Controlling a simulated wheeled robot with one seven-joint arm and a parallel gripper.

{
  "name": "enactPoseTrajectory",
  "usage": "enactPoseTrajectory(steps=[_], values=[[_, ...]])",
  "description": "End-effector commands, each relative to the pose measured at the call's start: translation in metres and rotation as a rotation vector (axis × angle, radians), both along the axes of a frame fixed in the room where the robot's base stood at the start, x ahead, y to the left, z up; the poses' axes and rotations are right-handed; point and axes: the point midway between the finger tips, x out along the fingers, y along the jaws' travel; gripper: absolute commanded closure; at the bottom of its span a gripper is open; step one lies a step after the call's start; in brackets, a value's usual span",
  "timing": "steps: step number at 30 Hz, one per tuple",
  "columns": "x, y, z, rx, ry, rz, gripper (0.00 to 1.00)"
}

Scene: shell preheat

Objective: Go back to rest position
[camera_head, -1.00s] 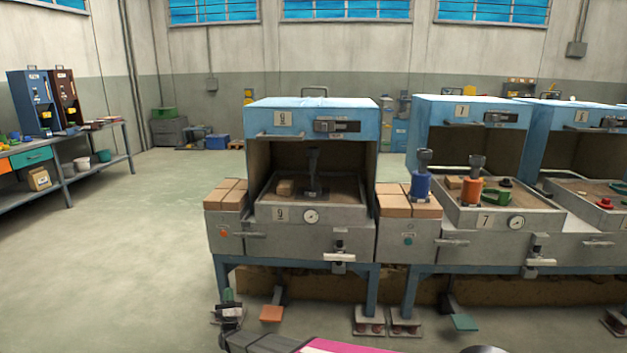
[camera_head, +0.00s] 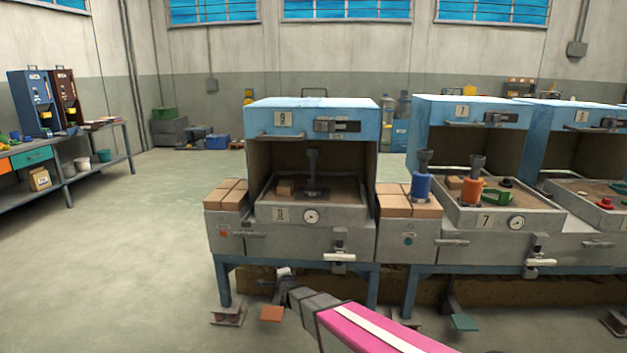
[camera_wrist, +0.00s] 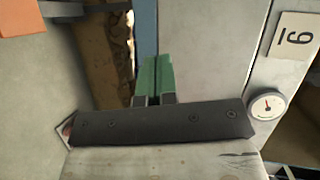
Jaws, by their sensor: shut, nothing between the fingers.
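My gripper (camera_head: 281,275) is low in front of station 9 (camera_head: 312,118), at the end of my grey and pink arm. Its wrist is in front of the blue lower frame in the head view, and the fingertips are hard to make out there. In the wrist view the two green fingers of my gripper (camera_wrist: 153,78) lie side by side, shut, with nothing between them. Station 9's round gauge (camera_wrist: 267,104) and its number plate (camera_wrist: 296,42) appear on the right of that view.
An orange pedal (camera_head: 271,313) lies on the floor below station 9. Stations 7 (camera_head: 468,112) and another blue-hooded one stand to the right. A workbench (camera_head: 95,150) is at the far left. The floor (camera_head: 130,260) between is clear.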

Motion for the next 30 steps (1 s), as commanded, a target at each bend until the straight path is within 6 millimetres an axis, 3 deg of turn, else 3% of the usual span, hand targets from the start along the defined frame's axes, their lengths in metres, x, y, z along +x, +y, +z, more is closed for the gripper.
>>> enactPoseTrajectory(steps=[1,8,14,18,24,30], values=[[-0.011,-0.026,0.007,-0.095,0.044,0.014,1.0],[-0.056,-0.124,0.015,-0.539,0.276,0.175,1.0],[-0.123,-0.208,0.028,-0.849,0.495,0.402,1.0],[-0.18,-0.261,0.043,-1.004,0.643,0.605,1.0],[-0.248,-0.311,0.064,-1.103,0.793,0.864,1.0],[-0.272,-0.328,0.073,-1.123,0.844,0.975,1.0]])
